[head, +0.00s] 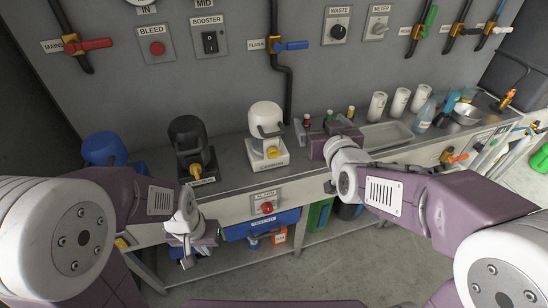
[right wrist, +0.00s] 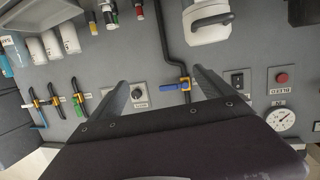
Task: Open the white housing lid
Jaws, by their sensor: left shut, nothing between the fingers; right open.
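The white housing (head: 254,142) stands on the bench shelf, with a rounded white lid (head: 265,113) and a dark handle on its front. The lid looks closed down on its base, and a yellow part shows low at the front. The housing also shows, cut off by the top edge, in the right wrist view (right wrist: 208,32). My right gripper (head: 312,136) is open and empty, just to the right of the housing and apart from it; its two dark fingers spread wide in the right wrist view (right wrist: 162,88). My left gripper (head: 188,258) is shut and empty, low in front of the bench.
A black housing (head: 187,130) and a blue one (head: 104,148) stand left of the white one. Small red-capped bottles (head: 328,115) stand behind my right gripper. A red alarm button (head: 267,208) is on the bench front.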

